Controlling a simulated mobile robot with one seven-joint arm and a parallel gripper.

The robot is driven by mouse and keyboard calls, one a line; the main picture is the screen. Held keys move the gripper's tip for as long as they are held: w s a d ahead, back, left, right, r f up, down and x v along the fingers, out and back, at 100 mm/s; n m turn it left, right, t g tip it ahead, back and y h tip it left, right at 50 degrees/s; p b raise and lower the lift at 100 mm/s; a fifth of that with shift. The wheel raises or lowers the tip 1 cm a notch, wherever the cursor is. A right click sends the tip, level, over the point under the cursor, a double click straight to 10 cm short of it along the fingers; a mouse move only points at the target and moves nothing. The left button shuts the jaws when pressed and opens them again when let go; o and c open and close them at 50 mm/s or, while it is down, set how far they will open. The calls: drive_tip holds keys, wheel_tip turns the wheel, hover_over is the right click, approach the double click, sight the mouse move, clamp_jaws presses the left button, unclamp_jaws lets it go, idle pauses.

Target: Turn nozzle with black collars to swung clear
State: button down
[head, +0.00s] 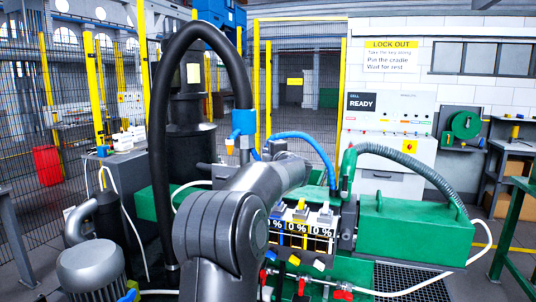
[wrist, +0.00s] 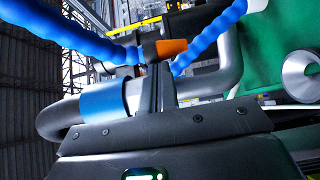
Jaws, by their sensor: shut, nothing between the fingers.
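A blue segmented nozzle hose (head: 305,138) arches right from behind my wrist in the head view and drops towards the machine. In the wrist view a blue segmented hose (wrist: 62,30) comes in from the upper left, and another blue length (wrist: 208,38) rises to a pale end at the top right. A dark collar-like piece (wrist: 124,54) and an orange piece (wrist: 172,47) lie between these lengths. My gripper (wrist: 153,48) is shut and empty, its dark fingers close to the hose; I cannot tell whether they touch it. The head view hides the fingers behind my arm.
A grey bent pipe with a blue band (wrist: 103,97) lies close to the fingers. A thick black hose (head: 160,110) arches at left. A green housing (head: 415,235) with a ribbed grey hose (head: 410,162) stands right.

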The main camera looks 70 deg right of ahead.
drive_tip(key=shift+d, duration=0.1)
drive_tip(key=d+m+g+h, duration=0.2)
drive_tip(key=d+m+g, duration=0.1)
drive_tip(key=d, duration=0.3)
drive_tip(key=shift+w+g+h, duration=0.2)
drive_tip(key=shift+g+h, duration=0.2)
drive_tip(key=shift+g, duration=0.3)
drive_tip(key=shift+r, duration=0.15)
drive_tip(key=w+a+v, duration=0.1)
drive_tip(key=w+v, duration=0.1)
drive_tip(key=v, duration=1.1)
drive_tip(key=shift+w, duration=0.15)
drive_tip(key=shift+a, duration=0.1)
